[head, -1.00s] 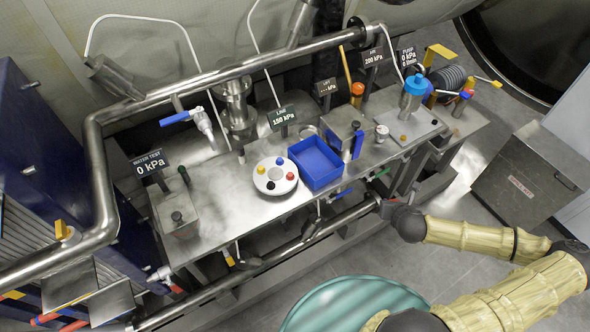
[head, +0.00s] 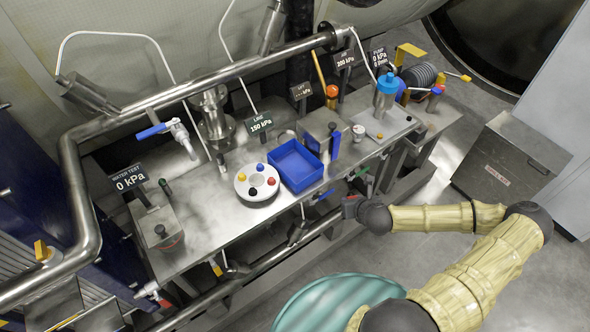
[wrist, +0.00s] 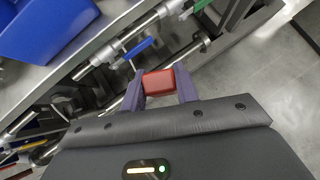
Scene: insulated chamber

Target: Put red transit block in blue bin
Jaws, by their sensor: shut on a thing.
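The red transit block (wrist: 158,83) is between the two fingers of my gripper (wrist: 160,88) in the wrist view. My gripper is shut on it and holds it in front of the bench, over the pipe and floor. In the head view my gripper (head: 349,206) is at the bench's front edge, right of and below the blue bin; the block cannot be made out clearly there. The blue bin (head: 297,180) stands open on the bench and looks empty. It also shows at the upper left of the wrist view (wrist: 45,28).
A white round holder (head: 246,190) with coloured knobs stands left of the bin. A metal box with a blue handle (head: 334,142) stands right of it. A blue-handled valve (wrist: 137,48) and a steel pipe run along the bench front. A teal drum (head: 335,298) stands on the floor.

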